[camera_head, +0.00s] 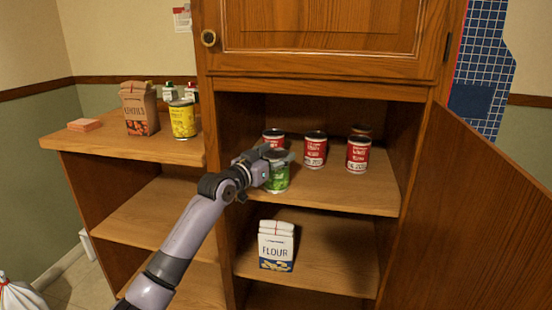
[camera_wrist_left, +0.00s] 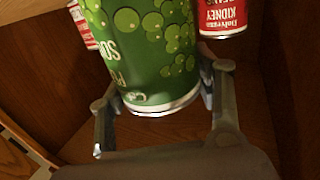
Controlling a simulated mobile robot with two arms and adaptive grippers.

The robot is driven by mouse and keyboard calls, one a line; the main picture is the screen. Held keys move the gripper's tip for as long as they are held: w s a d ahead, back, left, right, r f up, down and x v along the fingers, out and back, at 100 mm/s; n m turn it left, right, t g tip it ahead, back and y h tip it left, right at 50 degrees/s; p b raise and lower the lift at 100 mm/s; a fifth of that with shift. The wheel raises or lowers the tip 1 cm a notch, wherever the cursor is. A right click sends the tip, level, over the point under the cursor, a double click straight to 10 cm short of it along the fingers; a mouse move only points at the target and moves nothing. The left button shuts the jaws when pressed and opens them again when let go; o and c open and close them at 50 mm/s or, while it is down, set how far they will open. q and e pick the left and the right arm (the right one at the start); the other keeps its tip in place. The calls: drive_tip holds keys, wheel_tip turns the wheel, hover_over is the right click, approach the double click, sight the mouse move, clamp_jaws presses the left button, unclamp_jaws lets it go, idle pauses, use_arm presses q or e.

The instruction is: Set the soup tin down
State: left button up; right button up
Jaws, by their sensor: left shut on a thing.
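The soup tin (camera_head: 277,180) is green with a lighter pea-like pattern. It is at the front left of the cupboard's upper shelf (camera_head: 340,195) in the head view. My left gripper (camera_head: 268,165) is shut on it from the left and hides part of it. In the left wrist view the soup tin (camera_wrist_left: 150,50) sits upside down in the picture between the two fingers (camera_wrist_left: 165,105). I cannot tell whether its base touches the shelf. My right gripper is not in view.
Red tins stand behind and right: one (camera_head: 273,137) behind the gripper, one (camera_head: 315,149) mid-shelf, one (camera_head: 358,153) farther right. A flour bag (camera_head: 276,246) stands on the shelf below. The cupboard door (camera_head: 480,220) hangs open at right. A yellow tin (camera_head: 182,118) stands on the left counter.

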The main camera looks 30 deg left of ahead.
use_arm(q)
drive_tip(key=shift+r, duration=0.1)
drive_tip(key=o, duration=1.6)
